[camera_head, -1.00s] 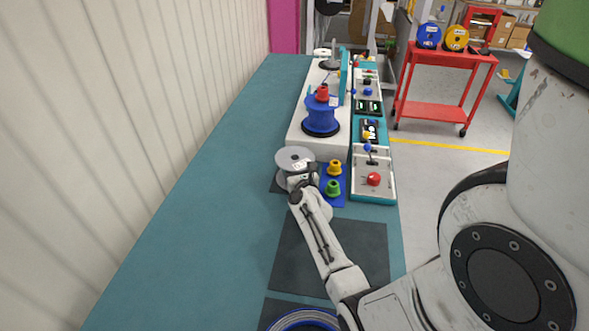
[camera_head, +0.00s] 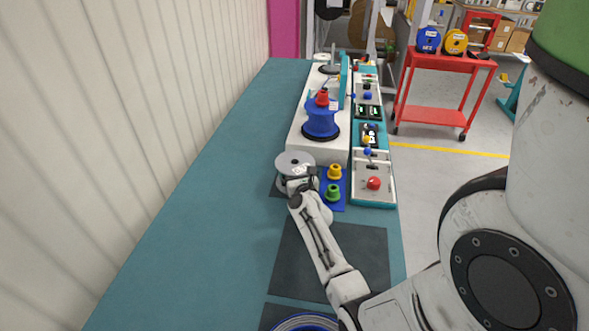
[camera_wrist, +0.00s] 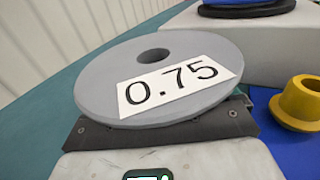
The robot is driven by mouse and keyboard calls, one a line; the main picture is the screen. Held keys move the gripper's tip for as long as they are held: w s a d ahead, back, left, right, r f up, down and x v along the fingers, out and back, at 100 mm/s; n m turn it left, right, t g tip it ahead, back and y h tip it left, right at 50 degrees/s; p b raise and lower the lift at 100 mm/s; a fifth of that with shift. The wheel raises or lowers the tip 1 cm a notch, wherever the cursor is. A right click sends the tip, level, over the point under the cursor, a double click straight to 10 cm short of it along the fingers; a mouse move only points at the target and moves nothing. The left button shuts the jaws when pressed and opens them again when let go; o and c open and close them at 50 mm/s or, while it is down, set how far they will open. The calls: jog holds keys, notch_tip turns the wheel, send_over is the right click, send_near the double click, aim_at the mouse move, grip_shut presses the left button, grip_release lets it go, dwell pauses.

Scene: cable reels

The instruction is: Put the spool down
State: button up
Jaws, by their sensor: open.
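My gripper (camera_head: 299,180) is at the spool's near side, close below the top flange. It is open. The flange hides the fingertips in the wrist view, so contact with the spool's core cannot be seen. The spool's underside is hidden too.
Right of the spool, a blue mat holds a yellow cone (camera_head: 334,172) and a green cone (camera_head: 333,191). Behind stands a white machine (camera_head: 312,152) bearing a blue spool (camera_head: 320,119). A control panel (camera_head: 385,190) lies further right. The bench left of the spool is clear.

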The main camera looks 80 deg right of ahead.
jog(key=p+v, duration=0.1)
jog(key=v, duration=1)
jog(key=shift+s+a, duration=0.25)
jog(key=shift+a, duration=0.2)
jog(key=shift+r, duration=0.1)
